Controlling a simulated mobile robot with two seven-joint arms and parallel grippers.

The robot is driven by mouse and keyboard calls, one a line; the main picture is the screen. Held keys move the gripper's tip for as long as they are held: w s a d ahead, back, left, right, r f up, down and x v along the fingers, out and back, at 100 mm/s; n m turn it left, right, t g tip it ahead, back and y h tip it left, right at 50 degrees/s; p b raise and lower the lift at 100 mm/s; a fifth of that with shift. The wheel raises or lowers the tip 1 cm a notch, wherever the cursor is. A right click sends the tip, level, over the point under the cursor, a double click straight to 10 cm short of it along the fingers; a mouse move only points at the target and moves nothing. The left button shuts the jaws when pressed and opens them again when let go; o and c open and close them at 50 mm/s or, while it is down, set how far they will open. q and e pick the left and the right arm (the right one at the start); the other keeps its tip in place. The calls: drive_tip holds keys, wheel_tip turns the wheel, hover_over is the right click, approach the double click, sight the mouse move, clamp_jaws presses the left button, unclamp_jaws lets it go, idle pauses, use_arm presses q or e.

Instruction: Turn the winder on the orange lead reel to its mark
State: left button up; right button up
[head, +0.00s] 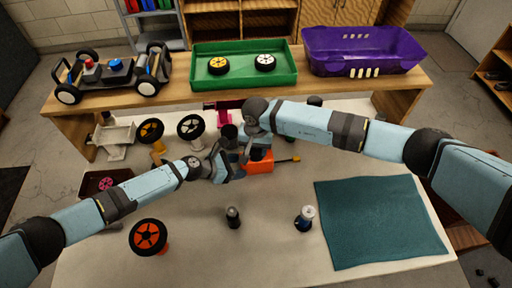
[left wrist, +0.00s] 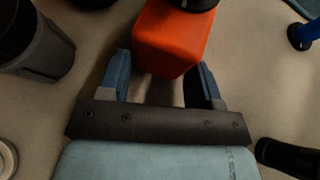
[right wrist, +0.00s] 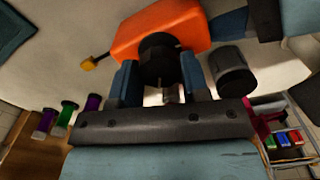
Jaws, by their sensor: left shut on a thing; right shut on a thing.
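The orange lead reel (head: 262,167) stands on the pale worktop near the middle, with a yellow-tipped lead (head: 294,159) sticking out to the right. My left gripper (head: 238,171) is shut on the reel's orange body from the left; the left wrist view shows the body (left wrist: 170,42) between its fingers. My right gripper (head: 258,150) comes from above and is shut on the black winder (right wrist: 158,48) on top of the reel. In the right wrist view the orange body (right wrist: 150,25) lies beyond the winder. I cannot make out the mark.
A dark cylinder (right wrist: 233,70) stands close beside the reel. Several wheels on stands, including an orange-rimmed one (head: 149,237), are at left. A teal mat (head: 380,220) lies at right. The raised shelf behind holds a car chassis (head: 110,72), a green tray (head: 205,84) and a purple crate (head: 320,62).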

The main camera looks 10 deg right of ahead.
use_arm(q)
drive_tip(key=shift+w, duration=0.1)
use_arm(e)
drive_tip(key=m, duration=0.6)
drive_tip(key=shift+f, duration=0.1)
drive_tip(key=m, duration=0.6)
drive_tip(key=shift+m, duration=0.4)
use_arm(q)
drive_tip(key=shift+w+a, duration=0.1)
drive_tip(key=shift+a, duration=0.05)
use_arm(e)
drive_tip(key=m, duration=0.6)
drive_tip(key=shift+s, duration=0.1)
use_arm(q)
drive_tip(key=shift+r, duration=0.1)
use_arm(e)
drive_tip(key=m, duration=0.5)
drive_tip(key=shift+m, duration=0.4)
drive_tip(key=m, duration=1.1)
drive_tip(key=shift+s+m, duration=0.1)
drive_tip(key=shift+m, duration=0.3)
drive_tip(key=m, duration=0.6)
drive_tip(key=shift+a, duration=0.15)
use_arm(q)
drive_tip(key=shift+d+r, duration=0.1)
drive_tip(key=shift+d, duration=0.15)
use_arm(e)
drive_tip(key=m, duration=0.5)
drive_tip(key=shift+m, duration=0.3)
